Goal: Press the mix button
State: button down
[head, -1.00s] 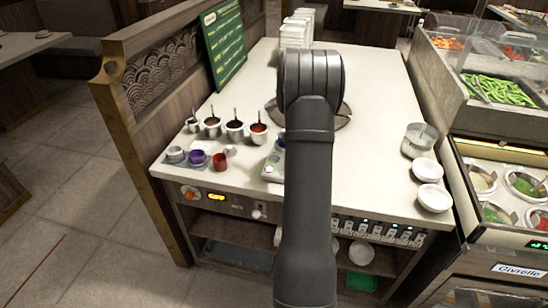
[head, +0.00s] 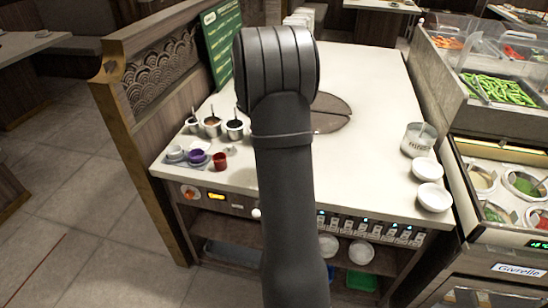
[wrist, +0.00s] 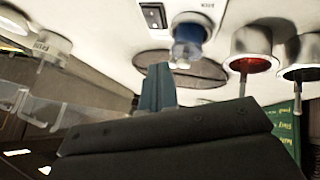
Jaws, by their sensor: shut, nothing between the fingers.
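My gripper (wrist: 158,88) shows in the wrist view as blue-grey fingers closed together with nothing between them. In the head view my arm hides it. Beyond the fingertips in the wrist view stands a pale device with a black rocker switch (wrist: 152,16) and a clear-and-blue cup-like part (wrist: 187,42). The fingertips look apart from it, though the gap is hard to judge. I cannot make out for certain which control is the mix button. The counter's front panel has an orange knob (head: 190,192), a lit yellow display (head: 216,196) and a small white knob (head: 256,213).
Steel sauce pots (head: 212,126) with ladles stand at the counter's left; a red sauce pot (wrist: 252,48) is beside the device. Small cups (head: 197,157) sit in front of them. White bowls (head: 433,197) and a steel pot (head: 418,139) stand at right.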

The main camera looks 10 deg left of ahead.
jog(key=a+n, duration=0.1)
jog(key=s+a+n+t, duration=0.1)
jog(key=a+n+y, duration=0.1)
jog(key=n, duration=0.1)
jog(key=shift+s+a+r+t, duration=0.1)
jog(key=shift+s+r+t, duration=0.25)
jog(key=shift+t, duration=0.05)
jog(key=shift+f, duration=0.1)
jog(key=shift+f, duration=4.3)
jog(key=shift+f, duration=0.1)
jog(key=shift+f, duration=0.35)
jog(key=shift+f, duration=0.45)
jog(key=shift+r, duration=0.9)
